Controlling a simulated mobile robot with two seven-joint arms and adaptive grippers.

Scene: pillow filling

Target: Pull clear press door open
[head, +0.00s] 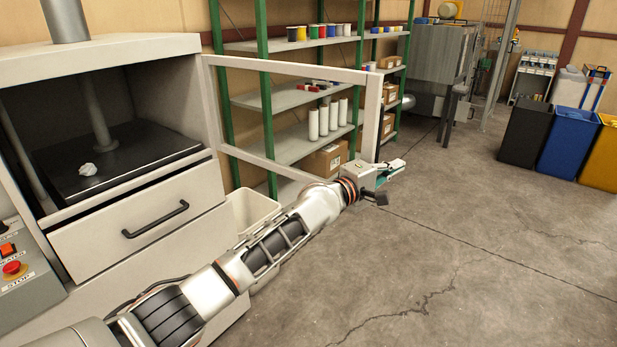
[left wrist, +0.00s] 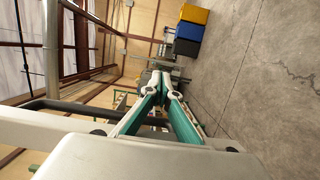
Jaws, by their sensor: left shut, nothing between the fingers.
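The clear press door (head: 290,69) is a pale frame around a see-through pane. It stands swung out from the right side of the press (head: 130,46), and the press chamber is open to view. My left arm reaches across below the door. My left gripper (head: 397,166) is shut and empty beside the lower part of the door's free edge; I cannot tell if it touches. In the left wrist view its teal fingers (left wrist: 166,82) meet at the tips. A dark bar (left wrist: 85,107) lies beside the fingers there. My right gripper is out of view.
A white lump (head: 88,169) lies on the black press plate (head: 130,150). Below is a drawer with a black handle (head: 156,220). A white bin (head: 252,207) stands beside the press. Green-post shelves (head: 264,100) stand behind the door. Floor at right is clear, before colored bins (head: 568,142).

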